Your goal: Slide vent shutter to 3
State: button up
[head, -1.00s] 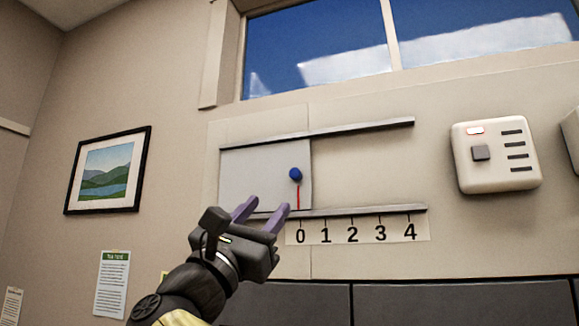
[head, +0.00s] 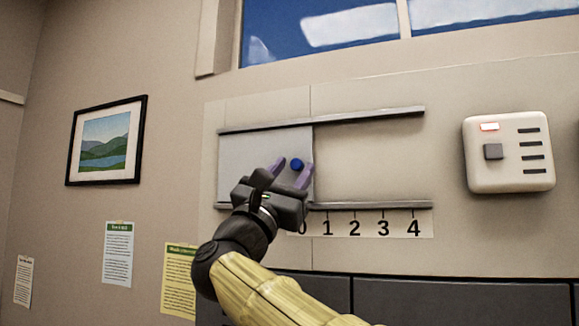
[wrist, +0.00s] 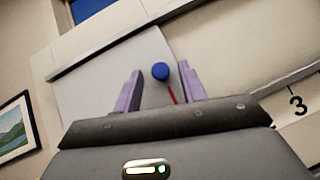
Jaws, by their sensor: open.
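The vent shutter (head: 235,160) is a pale grey panel between an upper rail (head: 330,119) and a lower rail (head: 370,205). It stands at the left end of the rails, by the 0 mark. Its round blue knob (head: 297,164) is near its right edge; in the wrist view the knob (wrist: 160,71) shows between my fingers, with a red line below it. My gripper (head: 288,170) is open, its purple fingers on either side of the knob; contact cannot be told. The scale (head: 370,226) shows 1 to 4, with the 0 partly hidden by my gripper.
A white box (head: 508,152) with a grey button and a red light is on the wall to the right. A framed picture (head: 107,141) and paper notices (head: 118,252) hang at left. Grey panels (head: 420,302) lie below the scale. The track right of the shutter is clear.

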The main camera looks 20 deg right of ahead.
jog(key=shift+s, duration=0.3)
jog(key=c, duration=0.5)
grip_shut()
jog(key=shift+f+b, duration=0.1)
jog(key=shift+b, duration=0.3)
